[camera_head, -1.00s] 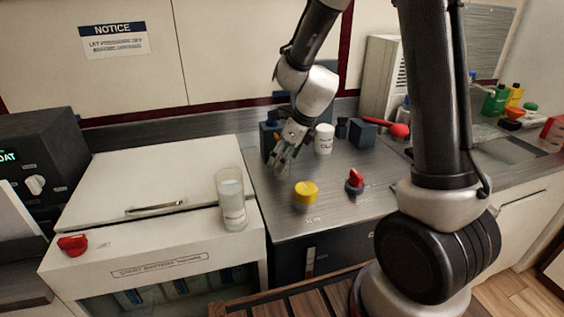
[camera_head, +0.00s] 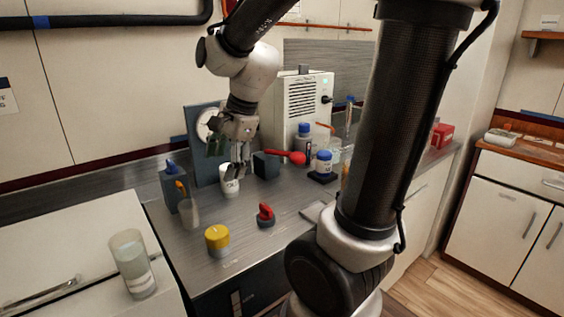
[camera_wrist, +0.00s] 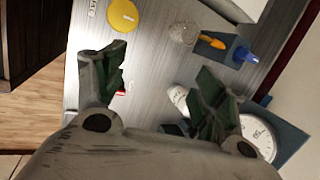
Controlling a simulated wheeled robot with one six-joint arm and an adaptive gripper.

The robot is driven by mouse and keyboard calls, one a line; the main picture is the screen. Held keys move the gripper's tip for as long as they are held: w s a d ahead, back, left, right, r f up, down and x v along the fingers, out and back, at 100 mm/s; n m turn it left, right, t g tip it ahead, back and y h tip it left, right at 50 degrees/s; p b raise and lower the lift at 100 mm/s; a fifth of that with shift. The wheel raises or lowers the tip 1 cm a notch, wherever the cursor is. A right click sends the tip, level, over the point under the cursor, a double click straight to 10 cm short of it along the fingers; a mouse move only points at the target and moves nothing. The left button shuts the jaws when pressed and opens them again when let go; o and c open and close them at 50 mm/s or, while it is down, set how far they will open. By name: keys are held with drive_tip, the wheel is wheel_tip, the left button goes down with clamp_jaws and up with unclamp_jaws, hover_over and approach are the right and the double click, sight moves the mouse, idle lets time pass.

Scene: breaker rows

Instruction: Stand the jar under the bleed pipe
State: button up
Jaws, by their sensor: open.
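A small clear jar (camera_head: 190,212) stands upright on the steel counter, just in front of a dark block (camera_head: 172,190). An orange spout-like part (camera_head: 181,188) juts from the block toward the jar's top. In the wrist view the orange part (camera_wrist: 211,42) ends beside the clear jar (camera_wrist: 184,33); I cannot tell whether its tip is over the mouth. Which part is the bleed pipe is not clear.
A yellow-topped container (camera_head: 217,240) and a red-handled knob (camera_head: 265,215) stand nearer the front.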

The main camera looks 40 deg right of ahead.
drive_tip(key=s+d+r+n+h, duration=0.1)
drive_tip(key=s+d+n, duration=0.2)
drive_tip(key=s+n, duration=0.4)
drive_tip(key=s+d+r+n+h, duration=0.1)
drive_tip(key=s+d+n, duration=0.3)
drive_tip(key=s+n, duration=0.4)
drive_tip(key=shift+r+n+t, duration=0.4)
drive_tip(key=shift+r+n, duration=0.35)
drive_tip(key=shift+n, duration=0.15)
drive_tip(key=shift+s+d, duration=0.1)
